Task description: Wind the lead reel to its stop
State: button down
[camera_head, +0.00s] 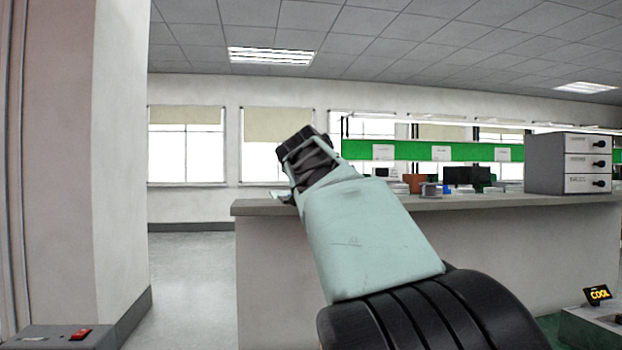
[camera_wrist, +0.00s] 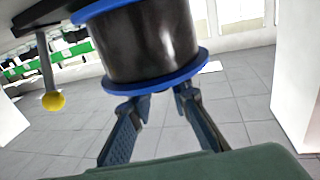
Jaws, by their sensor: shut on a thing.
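The lead reel (camera_wrist: 148,42) fills the top middle of the wrist view. It has a dark, shiny winding between two blue flanges. My gripper (camera_wrist: 158,96) has its two fingers at the reel's lower blue flange, shut on the reel with a gap between the fingertips. The exact contact is partly hidden by the flange. A grey rod with a yellow ball knob (camera_wrist: 53,101) hangs left of the reel, apart from my fingers.
A long grey counter (camera_head: 470,204) stands ahead, with a green-fronted shelf (camera_head: 410,151) and a grey drawer cabinet (camera_head: 569,163). A pale wall column is at left. A grey box with a red switch (camera_head: 80,334) is at lower left. Open floor (camera_head: 190,270) lies between.

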jog(key=shift+a+f+m+h+b, duration=0.1)
jog(key=shift+f+m+h+b, duration=0.25)
jog(key=shift+b, duration=0.25)
jog(key=shift+r+m+h, duration=0.15)
jog(key=shift+m+h, duration=0.1)
jog(key=shift+h, duration=0.3)
jog(key=shift+r+m+g+h, duration=0.25)
jog(key=shift+m+h, duration=0.35)
jog(key=shift+h, duration=0.5)
jog(key=shift+r+m+g+h+p, duration=0.15)
jog(key=shift+m+g+h+p, duration=0.2)
jog(key=shift+m+h+p, duration=0.6)
jog(key=shift+m+g+h+p, duration=0.55)
jog(key=shift+h+p, duration=0.35)
jog(key=shift+h, duration=0.15)
jog(key=shift+f+h, duration=0.2)
jog(key=shift+h, duration=0.1)
jog(key=c, duration=1.8)
grip_release()
